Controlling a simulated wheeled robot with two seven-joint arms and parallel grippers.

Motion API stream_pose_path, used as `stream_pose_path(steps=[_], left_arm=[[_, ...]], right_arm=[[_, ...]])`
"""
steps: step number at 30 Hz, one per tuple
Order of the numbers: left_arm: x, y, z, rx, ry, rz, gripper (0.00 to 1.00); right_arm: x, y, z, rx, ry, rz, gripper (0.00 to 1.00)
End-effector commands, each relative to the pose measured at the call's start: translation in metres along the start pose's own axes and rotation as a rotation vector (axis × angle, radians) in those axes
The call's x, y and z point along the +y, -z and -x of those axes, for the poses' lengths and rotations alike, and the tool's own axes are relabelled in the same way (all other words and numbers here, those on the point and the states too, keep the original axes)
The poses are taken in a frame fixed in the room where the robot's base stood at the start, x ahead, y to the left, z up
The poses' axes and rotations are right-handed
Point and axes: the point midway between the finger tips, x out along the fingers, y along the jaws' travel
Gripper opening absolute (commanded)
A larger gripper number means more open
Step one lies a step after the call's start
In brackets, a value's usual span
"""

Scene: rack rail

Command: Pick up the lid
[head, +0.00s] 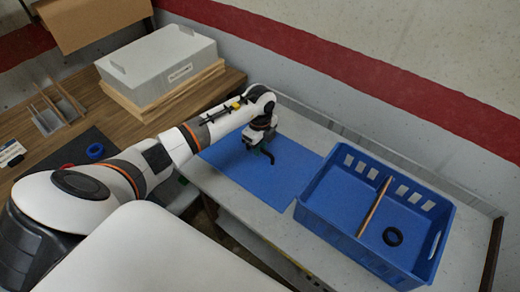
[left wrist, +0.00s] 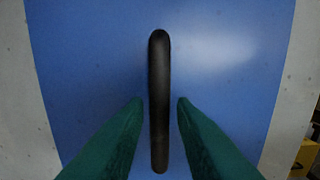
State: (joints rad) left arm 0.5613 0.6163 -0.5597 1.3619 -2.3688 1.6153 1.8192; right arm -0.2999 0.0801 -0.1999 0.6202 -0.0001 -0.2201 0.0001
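A dark, narrow object (left wrist: 159,100), possibly the lid seen edge-on, is upright in the middle of the left wrist view. I cannot tell its full shape. My left gripper (left wrist: 160,101) is open, with a green finger on each side of it and a visible gap to both. In the head view my left gripper (head: 257,150) is low over the blue mat (head: 295,166), and a dark curved piece shows beside it. The fingertips are small there and partly hidden. My right gripper is not in view.
A blue crate (head: 330,222) with a brown divider (head: 374,206) and a black ring (head: 392,236) stands right of the mat. On the wooden table are a grey box (head: 160,70), a slotted holder (head: 50,121) and a blue ring (head: 95,151). A wall runs behind.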

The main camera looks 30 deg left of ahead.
Motion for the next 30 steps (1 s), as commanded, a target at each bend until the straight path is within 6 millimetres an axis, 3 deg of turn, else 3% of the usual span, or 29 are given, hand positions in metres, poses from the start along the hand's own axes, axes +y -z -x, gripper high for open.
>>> stream_pose_path(steps=[1, 4, 17, 23, 30], left_arm=[[0.0, 0.0, 0.0, 0.0, 0.0, 0.0, 0.15], [0.0, 0.0, 0.0, 0.0, 0.0, 0.0, 0.0], [0.001, 0.0, 0.003, 0.0, -0.003, 0.0, 0.0], [0.001, 0.001, 0.029, 0.002, -0.007, -0.001, 0.0], [0.001, 0.001, 0.076, 0.002, -0.006, 0.0, 0.0]], right_arm=[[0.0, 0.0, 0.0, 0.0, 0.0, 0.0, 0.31], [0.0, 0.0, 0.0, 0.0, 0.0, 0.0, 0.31], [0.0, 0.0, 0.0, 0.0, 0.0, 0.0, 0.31], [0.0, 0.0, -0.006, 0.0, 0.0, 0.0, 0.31], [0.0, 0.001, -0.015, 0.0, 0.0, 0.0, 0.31]])
